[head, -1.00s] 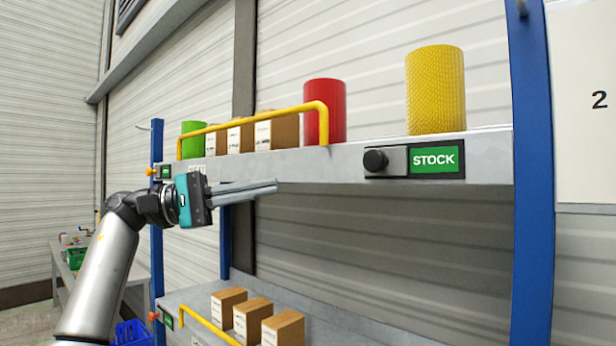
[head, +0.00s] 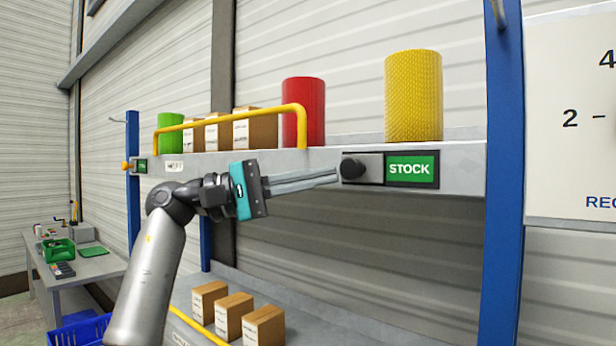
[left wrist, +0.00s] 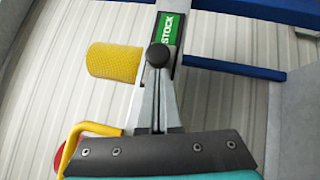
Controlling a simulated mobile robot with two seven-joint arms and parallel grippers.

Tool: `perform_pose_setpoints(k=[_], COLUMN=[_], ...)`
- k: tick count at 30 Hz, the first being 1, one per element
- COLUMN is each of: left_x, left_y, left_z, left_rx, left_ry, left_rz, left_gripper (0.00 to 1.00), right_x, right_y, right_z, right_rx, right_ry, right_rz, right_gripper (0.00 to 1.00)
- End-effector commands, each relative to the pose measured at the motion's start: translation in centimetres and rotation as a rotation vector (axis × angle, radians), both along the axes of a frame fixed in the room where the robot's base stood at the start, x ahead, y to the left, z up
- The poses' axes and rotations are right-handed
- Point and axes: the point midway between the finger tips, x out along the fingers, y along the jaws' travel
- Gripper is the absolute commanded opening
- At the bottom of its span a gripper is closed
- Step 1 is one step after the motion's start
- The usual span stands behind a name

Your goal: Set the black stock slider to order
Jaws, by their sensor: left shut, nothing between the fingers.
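The black stock slider knob (head: 353,168) sits at the left end of its grey track on the front edge of the upper shelf. The green STOCK label (head: 410,169) shows to the right of it. My left gripper (head: 336,176) is shut and empty, its fingertips pointing right, close beside the knob's left side. In the left wrist view the knob (left wrist: 158,55) is just beyond the fingertips (left wrist: 158,72); whether they touch it I cannot tell. My right gripper is not in view.
A yellow roll (head: 413,95), a red roll (head: 303,110) and several cartons stand on the upper shelf (head: 465,179). A yellow rail (head: 230,118) runs to the left. A blue post (head: 502,190) stands to the right. Cartons (head: 233,312) sit on the lower shelf.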

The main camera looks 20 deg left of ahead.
Motion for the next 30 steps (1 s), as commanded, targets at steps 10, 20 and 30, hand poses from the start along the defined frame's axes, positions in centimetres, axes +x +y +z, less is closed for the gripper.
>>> perform_pose_setpoints(k=[10, 20, 30], left_x=[-0.1, -2.1, -2.7], left_y=[-0.3, -5.9, -7.2], left_z=[-0.1, -0.2, 0.0], left_rx=[0.001, 0.006, 0.001], left_ry=[0.0, -0.005, -0.002], left_rz=[0.0, 0.0, -0.002], left_gripper=[0.0, 0.0, 0.0], right_x=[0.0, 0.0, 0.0], right_y=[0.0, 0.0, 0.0], right_z=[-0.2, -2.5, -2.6], right_rx=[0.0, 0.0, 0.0], right_ry=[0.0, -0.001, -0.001], right_rz=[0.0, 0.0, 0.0], right_gripper=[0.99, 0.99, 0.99])
